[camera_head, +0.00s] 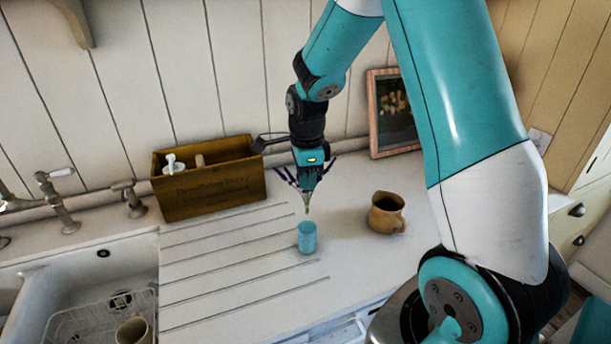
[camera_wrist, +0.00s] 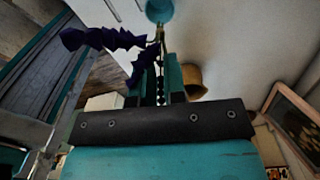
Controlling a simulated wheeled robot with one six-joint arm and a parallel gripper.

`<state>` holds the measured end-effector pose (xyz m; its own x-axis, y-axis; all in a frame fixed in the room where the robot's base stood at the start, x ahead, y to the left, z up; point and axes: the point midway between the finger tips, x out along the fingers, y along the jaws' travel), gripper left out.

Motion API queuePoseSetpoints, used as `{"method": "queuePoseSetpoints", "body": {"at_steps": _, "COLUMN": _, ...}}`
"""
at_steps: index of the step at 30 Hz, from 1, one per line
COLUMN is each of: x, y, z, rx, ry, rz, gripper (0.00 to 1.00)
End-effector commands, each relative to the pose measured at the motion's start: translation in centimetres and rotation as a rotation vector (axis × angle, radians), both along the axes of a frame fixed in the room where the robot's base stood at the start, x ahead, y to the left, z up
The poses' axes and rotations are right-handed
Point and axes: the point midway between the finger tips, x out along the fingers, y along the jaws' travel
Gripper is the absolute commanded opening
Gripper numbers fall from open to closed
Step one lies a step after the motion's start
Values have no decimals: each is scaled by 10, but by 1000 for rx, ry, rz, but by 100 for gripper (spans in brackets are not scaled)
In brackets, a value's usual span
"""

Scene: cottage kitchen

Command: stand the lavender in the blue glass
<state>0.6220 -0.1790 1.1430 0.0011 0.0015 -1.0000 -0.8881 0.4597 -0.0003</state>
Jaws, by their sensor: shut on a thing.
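The blue glass (camera_head: 307,237) stands upright on the white counter, at the right end of the drainer grooves. It also shows at the top of the wrist view (camera_wrist: 160,9). My gripper (camera_head: 308,188) is above the glass, pointing down, and is shut on the lavender. The lavender's dark purple flower spikes (camera_head: 287,177) stick out to the sides of my gripper in the head view. They also show at upper left in the wrist view (camera_wrist: 100,38). Its thin stems (camera_head: 307,209) reach down toward the glass mouth; I cannot tell whether the tips are inside it.
A brown jug (camera_head: 386,212) stands right of the glass. A wooden box (camera_head: 208,190) with bottles is at the back left, and a framed picture (camera_head: 392,112) leans at the wall. The sink (camera_head: 70,285) with a rack and a mug is at the left.

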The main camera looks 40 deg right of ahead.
Motion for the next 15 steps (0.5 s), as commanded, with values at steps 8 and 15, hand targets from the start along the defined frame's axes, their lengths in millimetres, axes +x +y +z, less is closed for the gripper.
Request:
{"method": "queuePoseSetpoints", "body": {"at_steps": 8, "x": 0, "y": 0, "z": -28, "rx": 0, "ry": 1, "rz": 0, "gripper": 0}}
{"method": "queuePoseSetpoints", "body": {"at_steps": 15, "x": 0, "y": 0, "z": -48, "rx": 0, "ry": 2, "rz": 1, "gripper": 0}}
